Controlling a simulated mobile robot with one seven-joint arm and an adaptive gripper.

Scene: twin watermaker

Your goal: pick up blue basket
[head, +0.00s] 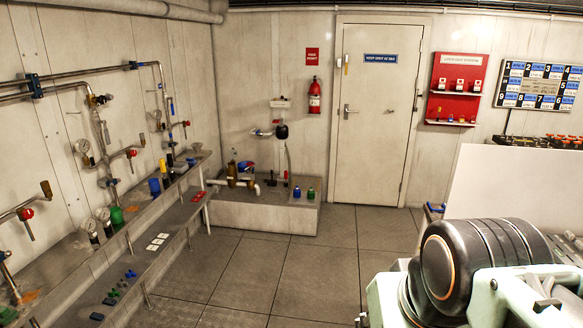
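I cannot clearly make out a blue basket. A small blue-edged object (434,209) shows low at the right, partly hidden behind my arm; I cannot tell what it is. A blue cylinder (154,187) stands on the left wall bench, too small to identify as a basket. Dark and pale green links of my own arm fill the lower right corner. My gripper is not visible.
A stepped bench (172,216) with valves and small parts runs along the left wall. A low plinth (262,216) stands at the back, left of the closed door (378,110). A white panel (515,185) stands at right. The tiled floor (285,275) between is clear.

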